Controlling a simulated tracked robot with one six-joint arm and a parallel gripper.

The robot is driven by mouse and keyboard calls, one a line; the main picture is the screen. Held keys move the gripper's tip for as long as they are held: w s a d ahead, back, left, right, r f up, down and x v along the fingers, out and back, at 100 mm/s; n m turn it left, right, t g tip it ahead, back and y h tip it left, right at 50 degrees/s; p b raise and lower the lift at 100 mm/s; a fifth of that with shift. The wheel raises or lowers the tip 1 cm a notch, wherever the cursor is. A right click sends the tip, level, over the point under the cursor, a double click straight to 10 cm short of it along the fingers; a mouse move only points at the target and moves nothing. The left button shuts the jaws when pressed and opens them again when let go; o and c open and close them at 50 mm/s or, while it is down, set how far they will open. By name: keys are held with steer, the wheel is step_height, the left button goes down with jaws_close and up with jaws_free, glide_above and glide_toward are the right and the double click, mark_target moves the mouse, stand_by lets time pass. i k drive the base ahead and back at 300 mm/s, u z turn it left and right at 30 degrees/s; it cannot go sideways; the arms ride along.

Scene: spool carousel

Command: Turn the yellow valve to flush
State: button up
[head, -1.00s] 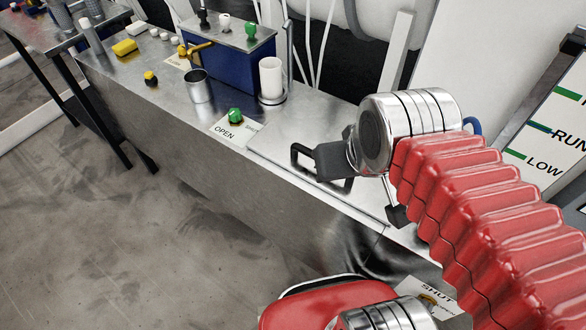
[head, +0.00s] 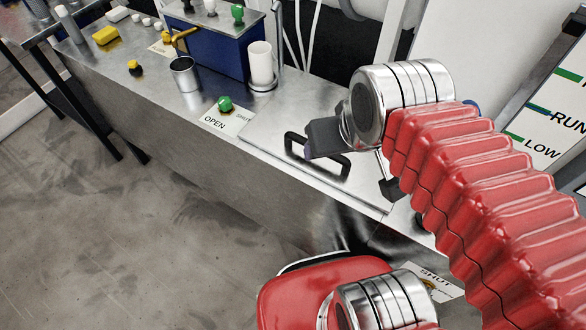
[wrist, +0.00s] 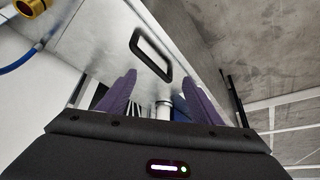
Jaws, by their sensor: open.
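A second yellow or brass fitting (head: 430,285) shows by a SHUT card at the lower right, partly hidden by my arm. A brass-yellow fitting (wrist: 30,6) is cut off at the wrist view's top left. My gripper (head: 308,150) is above the bench lid, beside a black loop handle, far from the back knob. In the wrist view its purple fingers (wrist: 158,82) are apart, with nothing held.
The black loop handle (head: 345,165) rises from the steel lid (head: 270,140). A green knob (head: 225,103) with an OPEN/SHUT card, a metal cup (head: 185,75), a white cylinder (head: 261,64) and the blue tank (head: 215,48) stand on the bench. The floor at left is open.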

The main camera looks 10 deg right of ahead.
mark_target(166, 35)
steer(key=k, duration=1.3)
steer(key=u, duration=0.4)
steer(key=i, duration=0.55)
steer(key=u, duration=0.65)
steer(key=i, duration=0.65)
steer(key=u, duration=0.6)
steer(key=i, duration=1.45)
